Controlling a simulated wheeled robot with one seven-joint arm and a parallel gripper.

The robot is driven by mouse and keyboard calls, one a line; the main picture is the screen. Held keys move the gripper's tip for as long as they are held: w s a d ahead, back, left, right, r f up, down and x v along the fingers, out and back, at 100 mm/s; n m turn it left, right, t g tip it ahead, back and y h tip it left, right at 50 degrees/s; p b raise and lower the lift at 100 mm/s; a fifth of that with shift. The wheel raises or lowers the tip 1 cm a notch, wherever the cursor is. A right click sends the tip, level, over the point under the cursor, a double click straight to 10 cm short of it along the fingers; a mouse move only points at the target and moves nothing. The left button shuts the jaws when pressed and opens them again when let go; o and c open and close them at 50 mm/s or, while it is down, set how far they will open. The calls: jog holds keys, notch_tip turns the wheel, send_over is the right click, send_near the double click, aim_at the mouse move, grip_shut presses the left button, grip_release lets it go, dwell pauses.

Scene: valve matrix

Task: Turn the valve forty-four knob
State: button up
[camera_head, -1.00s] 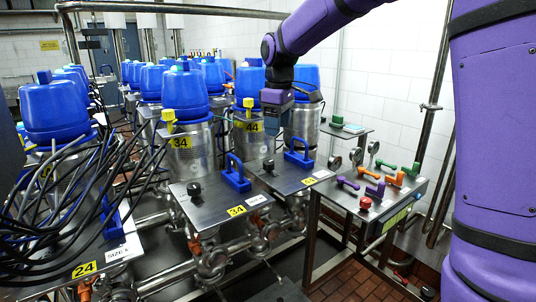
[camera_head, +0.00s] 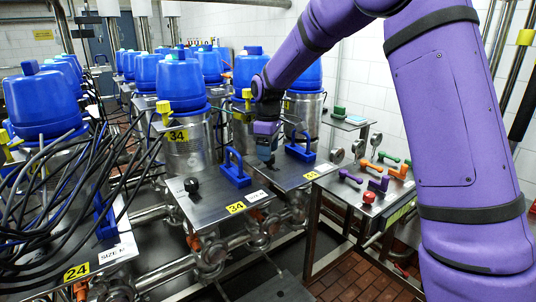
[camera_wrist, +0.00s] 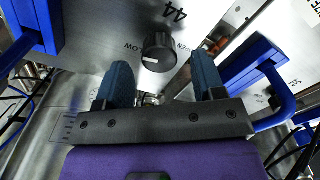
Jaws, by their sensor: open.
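The valve forty-four knob (camera_wrist: 159,52) is round and black with a white mark. It sits on a steel plate (camera_wrist: 95,35) printed with 44, FLOW and OPEN in the wrist view. My gripper (camera_wrist: 163,73) is open, with its two blue-grey fingers apart. The knob shows between and just beyond the fingertips; I see no contact.
Blue handles stand either side in the wrist view, left (camera_wrist: 37,25) and right (camera_wrist: 262,75). A plate labelled 34 (camera_head: 235,208) with its own black knob (camera_head: 191,185) lies nearer. A side table (camera_head: 345,195) holds coloured handles. Blue-topped tanks (camera_head: 183,80) stand behind.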

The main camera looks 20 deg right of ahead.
jog(key=shift+f, duration=0.8)
jog(key=shift+c, duration=0.3)
jog(key=c, duration=0.9)
jog(key=shift+o, duration=0.2)
